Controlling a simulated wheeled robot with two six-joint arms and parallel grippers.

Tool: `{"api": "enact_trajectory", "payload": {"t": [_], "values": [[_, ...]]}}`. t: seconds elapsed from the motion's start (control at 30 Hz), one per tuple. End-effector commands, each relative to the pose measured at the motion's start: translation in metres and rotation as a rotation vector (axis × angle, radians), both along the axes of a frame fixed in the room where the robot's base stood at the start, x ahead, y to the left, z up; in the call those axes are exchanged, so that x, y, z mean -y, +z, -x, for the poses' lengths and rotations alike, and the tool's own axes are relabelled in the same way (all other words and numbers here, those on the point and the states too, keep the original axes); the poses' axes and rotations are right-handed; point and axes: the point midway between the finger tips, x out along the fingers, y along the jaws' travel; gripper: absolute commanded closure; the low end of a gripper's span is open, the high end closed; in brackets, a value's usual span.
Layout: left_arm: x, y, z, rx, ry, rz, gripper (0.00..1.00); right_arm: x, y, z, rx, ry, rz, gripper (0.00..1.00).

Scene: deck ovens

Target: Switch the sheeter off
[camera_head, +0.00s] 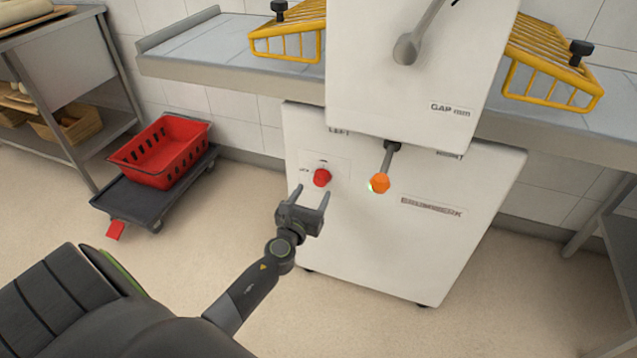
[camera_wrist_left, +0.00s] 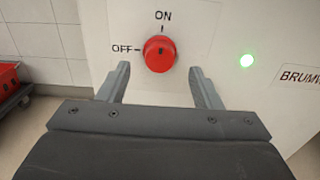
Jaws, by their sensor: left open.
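The sheeter (camera_head: 340,240) is a white machine with a grey table running out on both sides. Its red rotary knob (camera_head: 321,177) sits on the lower front panel. In the left wrist view the red knob (camera_wrist_left: 159,53) has a dark mark pointing up at ON, with OFF at its left. A green light (camera_wrist_left: 247,60) glows to its right. My left gripper (camera_head: 309,192) is open in front of the panel, just below the knob. In the wrist view its fingers (camera_wrist_left: 160,85) stand either side below the knob, apart from it. My right gripper is not in view.
An orange-tipped lever (camera_head: 380,183) sticks out right of the knob. Yellow wire guards (camera_head: 287,43) stand over the table. A red crate (camera_head: 160,152) sits on a dark dolly (camera_head: 130,202) at the left. The floor before the sheeter is clear.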

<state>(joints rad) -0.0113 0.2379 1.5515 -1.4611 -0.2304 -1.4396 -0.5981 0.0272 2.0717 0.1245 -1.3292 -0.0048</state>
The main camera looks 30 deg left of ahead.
Motion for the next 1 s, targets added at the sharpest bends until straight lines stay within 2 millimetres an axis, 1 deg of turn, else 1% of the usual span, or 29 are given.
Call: {"api": "enact_trajectory", "payload": {"t": [0.03,0.1,0.3,0.47,0.73,1.0], "values": [[-0.002,0.0,-0.011,0.002,-0.001,0.0,0.41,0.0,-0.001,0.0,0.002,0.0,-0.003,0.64],[-0.005,0.0,-0.022,0.002,0.0,-0.001,0.41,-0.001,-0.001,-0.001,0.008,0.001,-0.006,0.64],[-0.011,-0.001,-0.045,0.001,0.0,-0.001,0.41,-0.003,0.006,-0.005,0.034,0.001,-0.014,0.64],[-0.013,0.0,-0.052,0.0,0.0,0.0,0.41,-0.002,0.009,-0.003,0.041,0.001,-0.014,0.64],[-0.013,0.0,-0.053,0.0,0.0,0.0,0.41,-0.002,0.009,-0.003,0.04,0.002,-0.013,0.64],[-0.013,0.0,-0.053,0.0,0.0,0.0,0.77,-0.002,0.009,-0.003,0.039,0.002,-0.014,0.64]]}}
